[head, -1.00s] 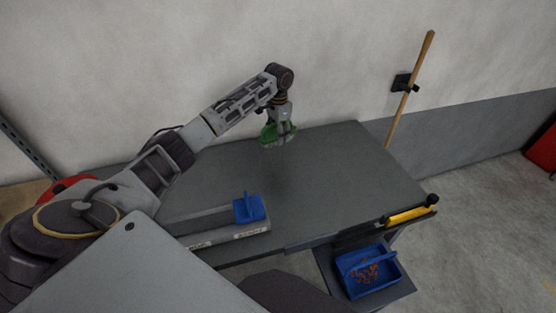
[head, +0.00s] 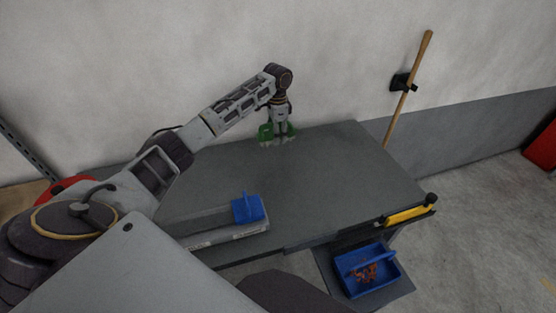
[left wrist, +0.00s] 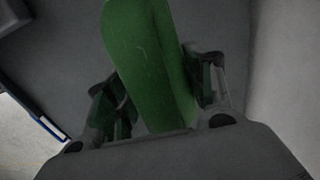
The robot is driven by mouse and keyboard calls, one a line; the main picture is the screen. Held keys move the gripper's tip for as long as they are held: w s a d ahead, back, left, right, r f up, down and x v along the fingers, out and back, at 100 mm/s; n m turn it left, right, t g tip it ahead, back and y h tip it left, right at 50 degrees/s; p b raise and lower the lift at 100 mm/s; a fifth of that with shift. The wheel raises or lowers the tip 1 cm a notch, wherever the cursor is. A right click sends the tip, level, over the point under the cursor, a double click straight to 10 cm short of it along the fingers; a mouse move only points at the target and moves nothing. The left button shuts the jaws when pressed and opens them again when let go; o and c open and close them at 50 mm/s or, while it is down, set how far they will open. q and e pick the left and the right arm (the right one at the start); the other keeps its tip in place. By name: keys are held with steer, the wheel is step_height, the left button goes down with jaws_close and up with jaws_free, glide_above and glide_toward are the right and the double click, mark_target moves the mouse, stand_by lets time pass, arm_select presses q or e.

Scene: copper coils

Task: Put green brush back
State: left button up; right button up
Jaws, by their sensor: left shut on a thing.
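The green brush (head: 266,132) is in my left gripper (head: 281,137), over the far edge of the grey table (head: 310,190), near the wall. In the left wrist view the brush's green body (left wrist: 150,60) runs between the two fingers of the left gripper (left wrist: 160,100), which are shut on it. The brush is low at the tabletop; I cannot tell whether it touches. The gripper points down and hides part of the brush. My right gripper is not in view.
A blue dustpan-like piece (head: 247,208) sits on a grey rack (head: 215,233) at the table's front. A blue bin (head: 367,270) with copper-coloured bits stands lower right. A yellow-handled tool (head: 408,215) lies at the right edge. The table's middle is clear.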

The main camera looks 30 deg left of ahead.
arm_select(q)
glide_above(277, 159)
steer(key=shift+w+f, duration=0.1)
steer(key=shift+f, duration=2.4)
steer(key=shift+f, duration=2.5)
steer(key=o, duration=1.1)
steer(key=shift+f, duration=0.1)
step_height(277, 159, up, 12)
steer(key=shift+r, duration=0.15)
